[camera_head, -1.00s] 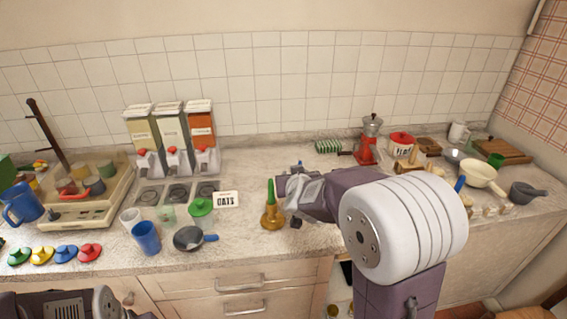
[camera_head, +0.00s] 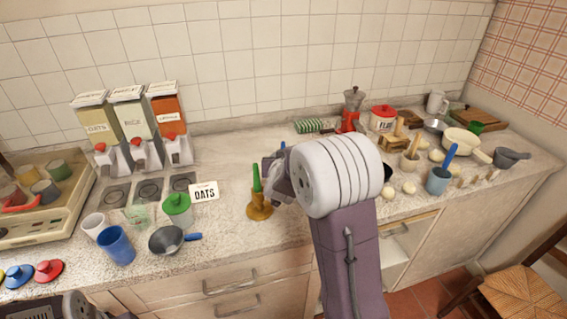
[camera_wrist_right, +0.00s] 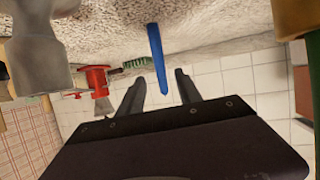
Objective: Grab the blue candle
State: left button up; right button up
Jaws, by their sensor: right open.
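The blue candle (camera_wrist_right: 156,55) shows in the right wrist view, which looks upside down, with the counter at the top. Its tip lies between the two fingers in the picture; I cannot tell whether the fingers are at its depth. My right gripper (camera_wrist_right: 160,75) is open and holds nothing. In the head view my right gripper (camera_head: 274,172) is beside a green candle (camera_head: 256,179) in a brass holder (camera_head: 259,208). My own arm hides most of what lies behind it there. My left gripper is not visible, only part of that arm at the bottom left.
A red coffee grinder (camera_head: 350,120) and a green striped item (camera_head: 309,126) stand behind. The right counter is crowded with bowls and jars.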

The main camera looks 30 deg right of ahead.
jog(key=x, duration=0.6)
jog(key=shift+w+f, duration=0.1)
grip_shut()
